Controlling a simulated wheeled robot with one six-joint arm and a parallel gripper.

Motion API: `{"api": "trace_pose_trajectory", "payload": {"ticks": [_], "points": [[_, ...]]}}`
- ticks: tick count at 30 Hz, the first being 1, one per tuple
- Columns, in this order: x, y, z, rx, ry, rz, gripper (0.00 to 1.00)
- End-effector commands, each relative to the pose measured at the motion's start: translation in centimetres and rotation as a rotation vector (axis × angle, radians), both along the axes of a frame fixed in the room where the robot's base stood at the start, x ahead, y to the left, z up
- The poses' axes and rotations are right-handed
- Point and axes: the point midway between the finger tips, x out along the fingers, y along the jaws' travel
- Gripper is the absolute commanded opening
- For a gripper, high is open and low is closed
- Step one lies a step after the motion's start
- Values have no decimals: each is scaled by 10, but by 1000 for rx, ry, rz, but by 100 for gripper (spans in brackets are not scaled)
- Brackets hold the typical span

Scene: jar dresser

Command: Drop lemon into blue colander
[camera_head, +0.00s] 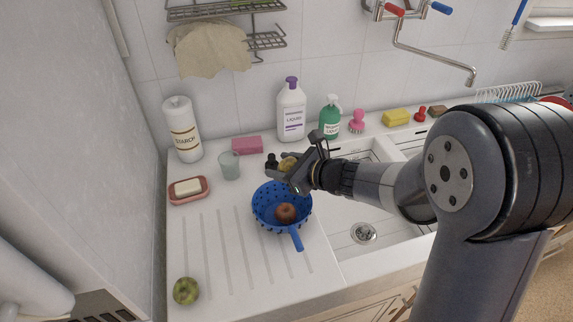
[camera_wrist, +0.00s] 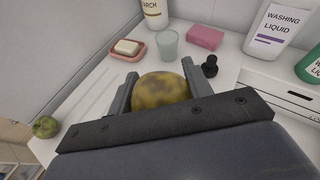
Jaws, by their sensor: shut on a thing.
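My gripper (camera_head: 282,168) is shut on the lemon (camera_head: 288,163), a yellow fruit with brownish patches. In the wrist view the lemon (camera_wrist: 160,91) sits between the two fingers of my gripper (camera_wrist: 158,82). The blue colander (camera_head: 268,189) stands on the drainboard with its handle toward the front. A reddish-brown round fruit (camera_head: 286,211) lies in it. The gripper and lemon appear at the colander's back right rim in the head view; their exact height above it is hard to tell. The colander is hidden in the wrist view.
A green apple (camera_head: 186,290) lies at the front left of the drainboard. A soap dish (camera_head: 203,197), glass (camera_head: 229,166), pink sponge (camera_head: 247,145), starch bottle (camera_head: 182,130), white bottle (camera_head: 291,112) and green bottle (camera_head: 329,121) stand behind. The sink (camera_head: 345,220) is right.

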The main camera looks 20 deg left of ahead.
Motion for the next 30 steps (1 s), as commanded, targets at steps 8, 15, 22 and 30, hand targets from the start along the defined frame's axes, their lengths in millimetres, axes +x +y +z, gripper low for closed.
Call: {"api": "trace_pose_trajectory", "payload": {"ticks": [8,15,22,30], "points": [[0,0,-32,0,1,0,23],[0,0,-56,-1,0,0,23],[0,0,-57,0,0,-1,23],[0,0,-56,0,0,-1,62]]}}
